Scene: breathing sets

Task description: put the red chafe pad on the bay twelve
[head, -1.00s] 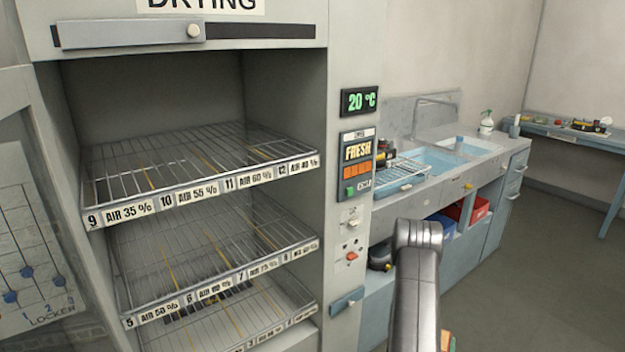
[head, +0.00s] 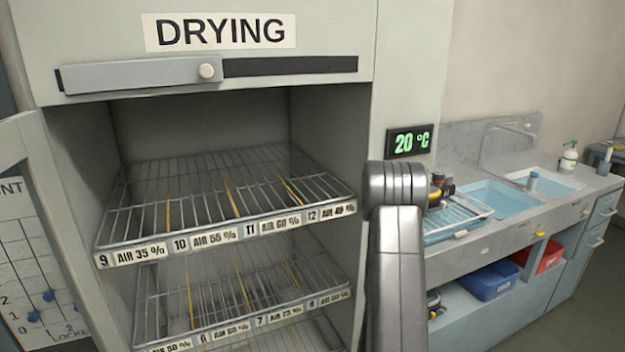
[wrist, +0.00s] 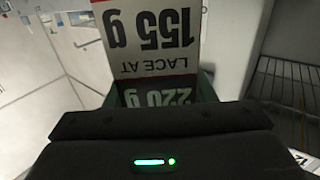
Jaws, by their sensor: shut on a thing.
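Bay twelve (head: 318,196) is the rightmost strip of the top wire rack in the drying cabinet, above the label 12, and looks empty. My gripper (wrist: 150,125) shows as a dark body with a green light along the bottom of the wrist view. I cannot make out the red chafe pad in either view. In the head view my grey arm link stands to the right of the rack, and my gripper is out of that view.
The cabinet (head: 408,80) is open in front, with bays nine to eleven to the left of bay twelve and lower racks (head: 240,292) below. A sink counter (head: 470,245) is at the right. A printed card (wrist: 145,30) shows upside down in the wrist view.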

